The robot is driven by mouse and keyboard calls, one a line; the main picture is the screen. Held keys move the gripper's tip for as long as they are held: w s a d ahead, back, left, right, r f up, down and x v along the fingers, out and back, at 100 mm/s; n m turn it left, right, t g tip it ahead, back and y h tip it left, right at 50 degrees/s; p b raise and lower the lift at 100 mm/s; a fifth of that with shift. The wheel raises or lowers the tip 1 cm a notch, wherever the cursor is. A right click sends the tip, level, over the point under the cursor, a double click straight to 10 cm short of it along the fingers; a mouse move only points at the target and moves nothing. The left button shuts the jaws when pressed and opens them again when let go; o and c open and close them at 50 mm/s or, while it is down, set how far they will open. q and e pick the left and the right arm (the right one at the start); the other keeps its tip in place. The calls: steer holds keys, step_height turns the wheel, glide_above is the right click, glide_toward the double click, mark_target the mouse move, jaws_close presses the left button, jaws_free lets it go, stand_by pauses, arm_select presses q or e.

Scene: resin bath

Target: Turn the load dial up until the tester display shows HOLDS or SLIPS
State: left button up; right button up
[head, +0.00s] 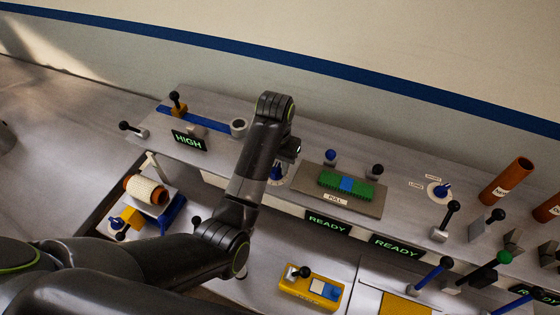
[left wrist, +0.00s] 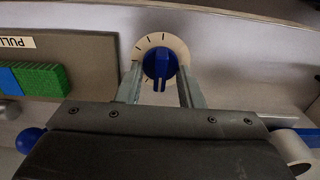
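The load dial (left wrist: 160,62) is a blue knob on a pale round scale with black ticks, set on a grey panel. Its ridge points down in the left wrist view. It also shows partly in the head view (head: 277,173), mostly hidden by my arm. My left gripper (left wrist: 160,72) is at the dial, its two fingers apart on either side of the knob; contact is not clear. Beside the dial is a pad (head: 359,202) marked PULL, with a green and blue block (head: 346,186). The display below it (head: 327,223) reads READY. My right gripper is not in view.
Another display (head: 397,246) reads READY, and one at left (head: 188,140) reads HIGH. Several black- and blue-knobbed levers stand along the bench. Another blue dial (head: 442,190) is at right, near orange cylinders (head: 507,181).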

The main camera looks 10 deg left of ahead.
arm_select(q)
steer(key=shift+s+a, duration=0.1)
steer(key=shift+c, duration=0.4)
jaws_close()
